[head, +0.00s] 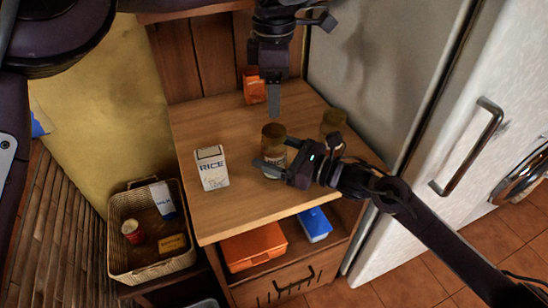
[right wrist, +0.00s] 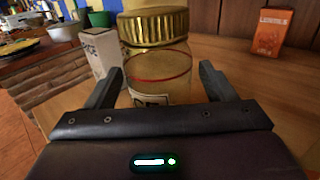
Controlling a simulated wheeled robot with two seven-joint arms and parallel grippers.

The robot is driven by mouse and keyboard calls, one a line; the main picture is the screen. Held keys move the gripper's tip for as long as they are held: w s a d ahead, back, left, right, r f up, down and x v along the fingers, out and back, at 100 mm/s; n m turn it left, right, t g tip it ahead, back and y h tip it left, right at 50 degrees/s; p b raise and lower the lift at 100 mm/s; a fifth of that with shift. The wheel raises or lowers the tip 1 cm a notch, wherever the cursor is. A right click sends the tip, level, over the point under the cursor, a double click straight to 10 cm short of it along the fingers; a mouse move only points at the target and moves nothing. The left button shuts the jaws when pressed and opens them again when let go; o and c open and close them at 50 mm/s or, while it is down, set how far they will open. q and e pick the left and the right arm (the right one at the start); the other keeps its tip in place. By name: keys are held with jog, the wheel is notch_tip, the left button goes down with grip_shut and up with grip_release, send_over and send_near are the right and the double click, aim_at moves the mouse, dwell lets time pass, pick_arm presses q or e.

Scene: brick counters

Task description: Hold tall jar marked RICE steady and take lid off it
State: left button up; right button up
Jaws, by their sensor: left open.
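A glass jar with a gold lid (head: 273,131) stands upright on the wooden counter. Its label is partly hidden and I cannot read it fully. The jar also shows in the right wrist view (right wrist: 160,75), its gold lid above finger level. My right gripper (head: 280,155) reaches in from the right at jar-body height; its fingers lie either side of the jar, with visible gaps in the right wrist view (right wrist: 160,78). My left gripper (head: 273,105) is open and empty, pointing down above the counter behind the jar; one finger shows clearly.
A white box marked RICE (head: 212,168) stands left of the jar. A second lidded jar (head: 333,122) stands behind right, close to my right arm. An orange box (head: 254,87) is at the back. A white fridge (head: 400,60) borders the right side. The counter's front left is clear.

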aim_at(274, 130)
grip_shut()
dwell(0.3)
pick_arm(q)
jog(key=shift+f, duration=4)
jog(key=shift+c, duration=0.2)
